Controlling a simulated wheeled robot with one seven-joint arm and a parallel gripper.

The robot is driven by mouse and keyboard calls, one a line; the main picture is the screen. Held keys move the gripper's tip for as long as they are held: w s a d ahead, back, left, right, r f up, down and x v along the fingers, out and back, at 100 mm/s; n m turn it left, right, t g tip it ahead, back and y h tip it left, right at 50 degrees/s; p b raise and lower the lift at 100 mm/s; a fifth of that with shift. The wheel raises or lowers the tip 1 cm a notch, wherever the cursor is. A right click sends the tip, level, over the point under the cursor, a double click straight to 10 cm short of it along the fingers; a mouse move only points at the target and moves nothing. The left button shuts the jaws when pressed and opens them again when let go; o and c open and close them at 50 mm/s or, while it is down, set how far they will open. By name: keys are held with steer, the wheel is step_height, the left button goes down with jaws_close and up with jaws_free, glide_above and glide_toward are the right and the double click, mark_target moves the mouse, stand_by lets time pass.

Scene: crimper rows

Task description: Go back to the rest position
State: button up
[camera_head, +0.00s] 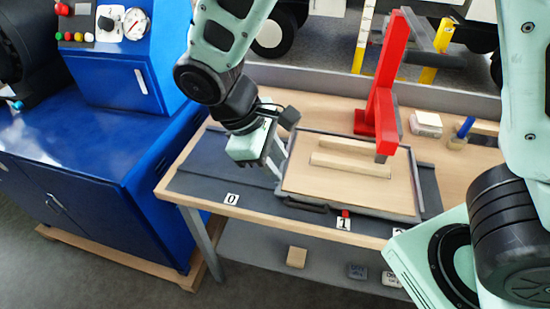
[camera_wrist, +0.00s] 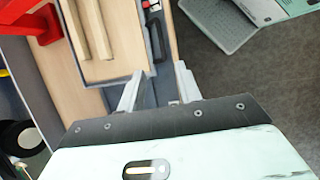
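My gripper (camera_head: 277,160) hangs over the left edge of a grey-rimmed tray on the workbench, pointing down and to the right. In the wrist view its two pale fingers (camera_wrist: 159,84) stand apart with nothing visible between them but the tray's edge and the bench behind. The tray (camera_head: 403,214) has a light wooden floor with two wooden strips (camera_head: 345,165) lying on it. The strips also show in the wrist view (camera_wrist: 97,30), beyond the fingertips. I cannot tell how high the fingertips are above the tray.
A red upright press (camera_head: 383,95) stands behind the tray's right part. A blue cabinet (camera_head: 75,140) stands left of the workbench (camera_head: 180,178). A small pale block stack (camera_head: 426,123) and a blue-handled item (camera_head: 461,133) are at the right. A wooden block (camera_head: 297,257) sits on the lower shelf.

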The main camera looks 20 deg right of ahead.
stand_by(0.3)
steer(key=s+r+m+t+y, duration=0.1)
steer(key=s+r+y, duration=0.3)
steer(key=s, duration=0.9)
steer(key=shift+a+r+m+y, duration=0.3)
steer(key=shift+r+m+y, duration=0.1)
steer(key=shift+m+y, duration=0.4)
